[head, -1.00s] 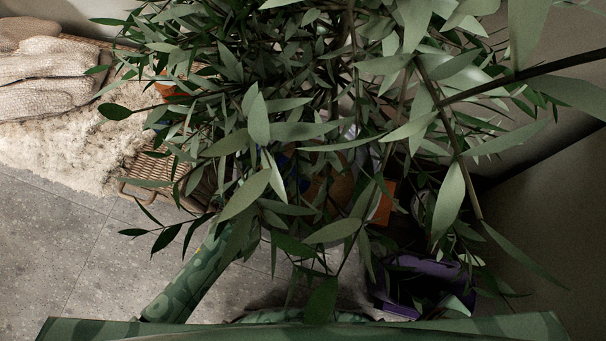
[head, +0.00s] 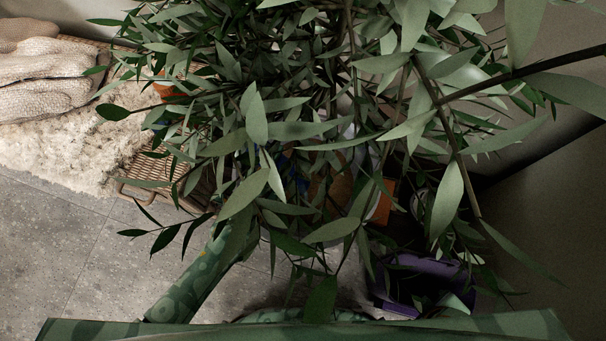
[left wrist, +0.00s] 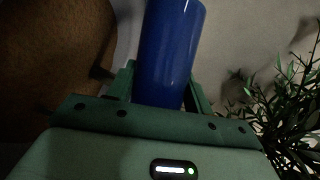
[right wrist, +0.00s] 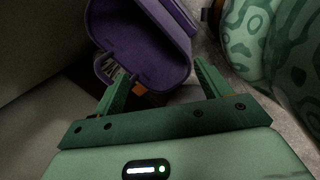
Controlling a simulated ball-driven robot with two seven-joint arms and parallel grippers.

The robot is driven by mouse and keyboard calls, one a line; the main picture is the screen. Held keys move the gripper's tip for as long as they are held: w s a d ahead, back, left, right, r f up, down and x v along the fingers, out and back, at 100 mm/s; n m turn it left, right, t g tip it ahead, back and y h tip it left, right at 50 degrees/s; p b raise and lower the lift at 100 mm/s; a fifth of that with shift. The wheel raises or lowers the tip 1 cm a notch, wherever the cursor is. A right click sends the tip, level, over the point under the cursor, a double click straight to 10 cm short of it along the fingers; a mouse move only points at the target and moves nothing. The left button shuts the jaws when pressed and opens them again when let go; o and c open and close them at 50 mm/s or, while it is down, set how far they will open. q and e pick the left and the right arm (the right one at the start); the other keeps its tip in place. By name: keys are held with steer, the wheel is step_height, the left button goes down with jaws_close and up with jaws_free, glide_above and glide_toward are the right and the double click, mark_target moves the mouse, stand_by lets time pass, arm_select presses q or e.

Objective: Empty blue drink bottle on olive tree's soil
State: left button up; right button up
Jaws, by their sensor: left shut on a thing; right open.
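A blue bottle (left wrist: 168,50) stands out from my left gripper (left wrist: 163,88) in the left wrist view. The gripper's fingers are shut around it. In the head view, leaves of the olive tree (head: 250,125) cover my left gripper and most of the bottle; only small blue patches (head: 293,178) show between them. A brown rounded surface (left wrist: 55,60) lies close on the left in the left wrist view; I cannot tell whether it is the pot or something else. The tree's soil is not clearly visible. My right gripper (right wrist: 158,75) is open and empty, in front of a purple container.
The purple container (right wrist: 140,45) is open and also shows in the head view (head: 425,272). An orange object (head: 381,208) is partly hidden by leaves. A woven bench (head: 150,175) with a fluffy throw (head: 60,145) stands left. Grey floor is clear at lower left.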

stand_by(0.4)
arm_select(q)
steer(key=shift+m, duration=0.3)
stand_by(0.7)
steer(key=shift+f+m+t, duration=0.1)
steer(key=shift+m+t, duration=0.2)
stand_by(0.4)
stand_by(0.4)
